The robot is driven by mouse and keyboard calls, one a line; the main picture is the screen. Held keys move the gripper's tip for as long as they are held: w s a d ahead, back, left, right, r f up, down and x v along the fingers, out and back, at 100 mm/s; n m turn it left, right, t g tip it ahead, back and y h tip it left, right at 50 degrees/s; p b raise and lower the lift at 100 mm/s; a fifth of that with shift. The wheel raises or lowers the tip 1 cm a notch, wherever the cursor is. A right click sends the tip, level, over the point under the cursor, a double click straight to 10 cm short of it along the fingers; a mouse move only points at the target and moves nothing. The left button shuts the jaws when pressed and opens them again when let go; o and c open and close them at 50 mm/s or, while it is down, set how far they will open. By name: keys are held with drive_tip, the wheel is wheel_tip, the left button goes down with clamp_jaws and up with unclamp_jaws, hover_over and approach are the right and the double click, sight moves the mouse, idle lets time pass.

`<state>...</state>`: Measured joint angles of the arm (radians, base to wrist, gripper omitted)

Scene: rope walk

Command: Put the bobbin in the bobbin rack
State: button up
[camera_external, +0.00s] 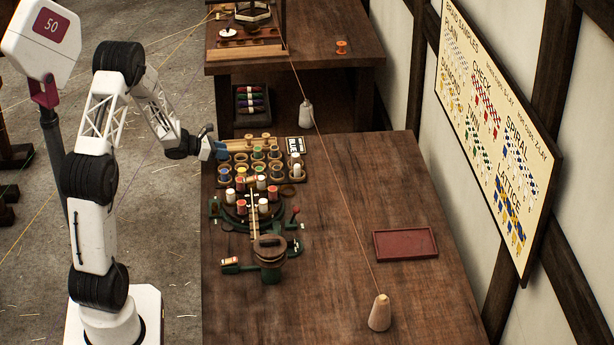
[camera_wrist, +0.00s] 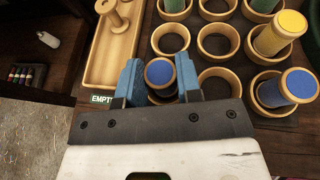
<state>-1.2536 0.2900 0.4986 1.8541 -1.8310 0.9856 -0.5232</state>
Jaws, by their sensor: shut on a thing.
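The bobbin rack (camera_external: 240,165) is a grid of round wooden cups on the table; its cups (camera_wrist: 218,41) fill the upper right of the wrist view. My gripper (camera_wrist: 161,80) is shut on a blue-topped bobbin (camera_wrist: 160,71), one blue finger on each side. It is at the rack's near-left corner cup, whose rim shows partly under the bobbin. I cannot tell whether the bobbin is inside that cup or just above it. In the external view my gripper (camera_external: 217,149) is at the rack's left edge, and the held bobbin is hard to make out.
Yellow (camera_wrist: 278,33) and blue (camera_wrist: 285,88) bobbins stand in other cups; several cups are empty. A wooden tray (camera_wrist: 91,72) labelled EMPTY holds a bare spool (camera_wrist: 108,11). A braiding stand (camera_external: 268,252) is in front of the rack. A red tray (camera_external: 405,244) lies right, with clear table around.

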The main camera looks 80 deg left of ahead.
drive_tip(key=o, duration=0.9)
drive_tip(key=shift+f, duration=0.1)
drive_tip(key=shift+v, duration=6.05)
drive_tip(key=shift+w+r, duration=0.15)
drive_tip(key=shift+r, duration=0.05)
